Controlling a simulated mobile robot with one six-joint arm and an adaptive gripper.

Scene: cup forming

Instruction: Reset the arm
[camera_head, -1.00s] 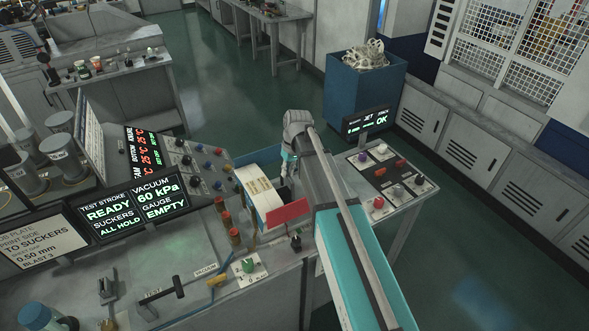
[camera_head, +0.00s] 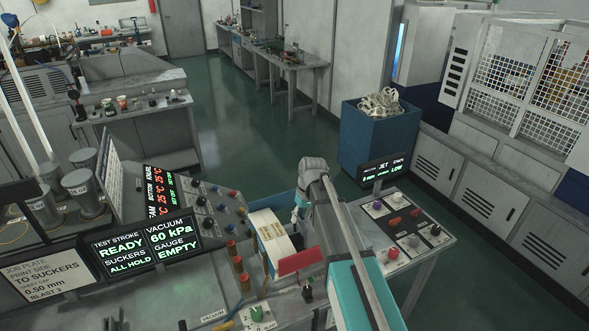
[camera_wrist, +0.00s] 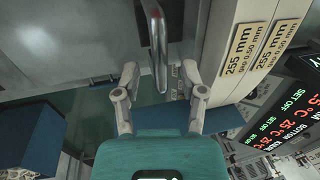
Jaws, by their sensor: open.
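My arm reaches from the bottom of the head view toward the cream-and-blue machine block (camera_head: 268,236). Its teal end is beside the block's right side, and the fingers are too small and hidden to read there. In the wrist view my gripper (camera_wrist: 160,76) is open, with its two grey fingers apart. A rounded grey metal bar (camera_wrist: 157,40) shows between the fingertips; I cannot tell whether they touch it. The cream block (camera_wrist: 236,50) with "255 mm" labels stands close to the right finger.
A red plate (camera_head: 302,261) sticks out near my forearm. A button panel (camera_head: 405,228) with a small "JET LOW" display (camera_head: 384,167) is at right. Status screens (camera_head: 122,254) stand at left. A blue bin (camera_head: 378,140) is behind; open floor (camera_head: 270,140) lies beyond.

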